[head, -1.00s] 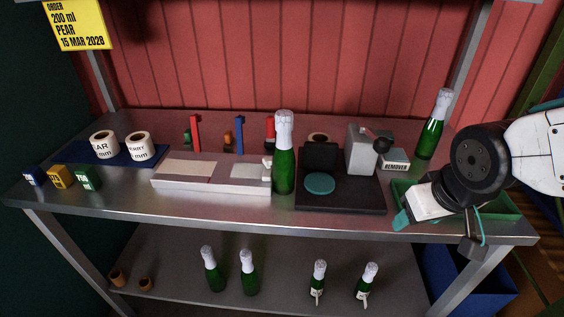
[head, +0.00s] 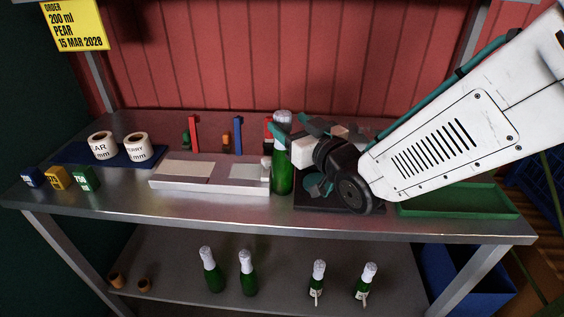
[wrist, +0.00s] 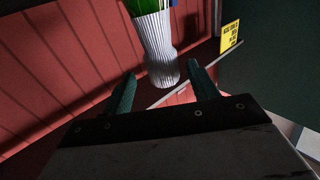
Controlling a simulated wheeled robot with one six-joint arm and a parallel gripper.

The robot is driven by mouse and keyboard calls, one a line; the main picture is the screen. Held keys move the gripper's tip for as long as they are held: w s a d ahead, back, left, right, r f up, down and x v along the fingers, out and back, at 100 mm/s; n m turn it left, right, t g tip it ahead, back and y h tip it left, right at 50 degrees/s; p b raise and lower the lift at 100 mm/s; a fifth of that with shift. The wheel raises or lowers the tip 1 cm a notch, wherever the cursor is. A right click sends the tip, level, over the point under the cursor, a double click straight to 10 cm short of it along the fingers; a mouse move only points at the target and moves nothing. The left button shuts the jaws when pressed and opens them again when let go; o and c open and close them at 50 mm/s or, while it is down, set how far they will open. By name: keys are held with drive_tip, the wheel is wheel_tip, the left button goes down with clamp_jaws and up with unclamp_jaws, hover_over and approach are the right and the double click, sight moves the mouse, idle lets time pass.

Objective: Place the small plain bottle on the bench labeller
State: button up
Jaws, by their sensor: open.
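A green bottle with a white foil top (head: 283,176) stands upright on the bench. It stands between a long pale flat unit (head: 210,187) and a black-based unit (head: 308,204) with a round teal pad, mostly behind my arm. No label shows on the bottle's visible side. I cannot tell for sure which unit is the bench labeller. My gripper (head: 292,130) is open at the bottle's neck. In the wrist view, the bottle's white foil (wrist: 156,42) shows just beyond and between the open fingers of my gripper (wrist: 163,85); contact is not visible.
Several bottles stand on the lower shelf, two plain (head: 209,272) and two labelled (head: 317,284). Label rolls (head: 136,149) lie on a blue mat at left, beside small coloured blocks (head: 86,179). A green tray (head: 458,201) sits at right. My arm hides the back right of the bench.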

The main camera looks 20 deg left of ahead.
drive_tip(key=x, duration=0.3)
drive_tip(key=f+x, duration=0.1)
drive_tip(key=x, duration=0.1)
drive_tip(key=shift+s+a, duration=0.15)
drive_tip(key=shift+a, duration=0.1)
drive_tip(key=shift+r, duration=0.1)
clamp_jaws()
